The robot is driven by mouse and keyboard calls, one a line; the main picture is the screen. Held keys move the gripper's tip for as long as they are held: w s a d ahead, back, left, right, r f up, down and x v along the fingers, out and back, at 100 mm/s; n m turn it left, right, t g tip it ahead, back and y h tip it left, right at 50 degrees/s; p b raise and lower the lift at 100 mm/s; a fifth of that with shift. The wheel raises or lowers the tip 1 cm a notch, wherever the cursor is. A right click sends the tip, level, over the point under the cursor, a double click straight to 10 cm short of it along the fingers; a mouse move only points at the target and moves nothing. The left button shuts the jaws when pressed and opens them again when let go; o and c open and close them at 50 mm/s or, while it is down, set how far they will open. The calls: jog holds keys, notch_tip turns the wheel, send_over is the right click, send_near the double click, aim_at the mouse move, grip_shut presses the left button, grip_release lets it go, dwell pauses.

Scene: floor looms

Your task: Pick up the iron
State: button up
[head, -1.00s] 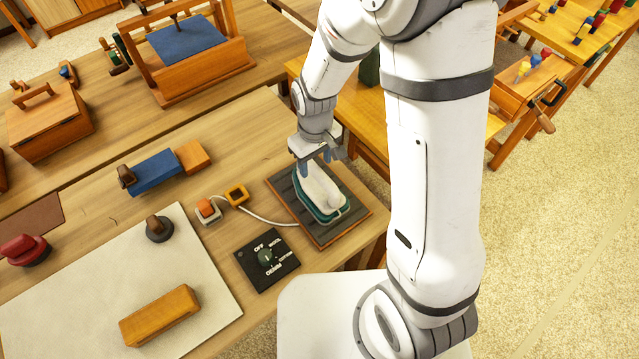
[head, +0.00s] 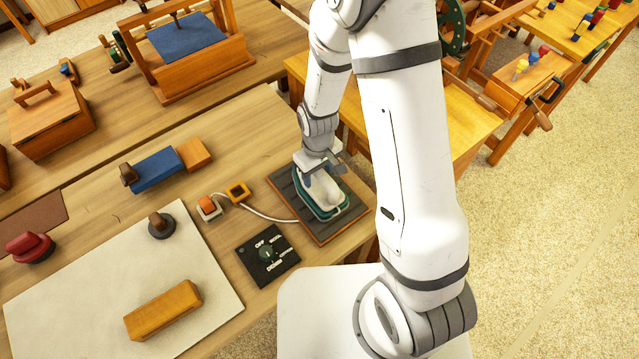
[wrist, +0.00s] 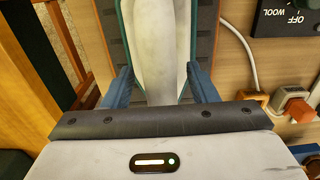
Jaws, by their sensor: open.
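The iron (head: 331,199), with a pale handle and a teal base, rests on a dark ribbed pad (head: 343,227) with a wooden frame. My gripper (head: 320,178) is at the far end of the iron, low over it. In the wrist view the iron's pale handle (wrist: 157,45) runs between the two blue fingers of my gripper (wrist: 160,88). The fingers stand apart on either side of the handle, with a gap on both sides. The fingertips' height against the handle cannot be told.
A cord runs from the pad to orange and yellow plug blocks (head: 209,207). A black dial panel (head: 267,254) lies in front left of the pad. A pale cloth board (head: 90,290) holds a wooden block (head: 163,311). A blue block (head: 155,170) lies further back.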

jog(key=shift+f+b, duration=0.25)
jog(key=shift+b, duration=0.15)
dwell(0.4)
grip_shut()
dwell(0.4)
dwell(0.9)
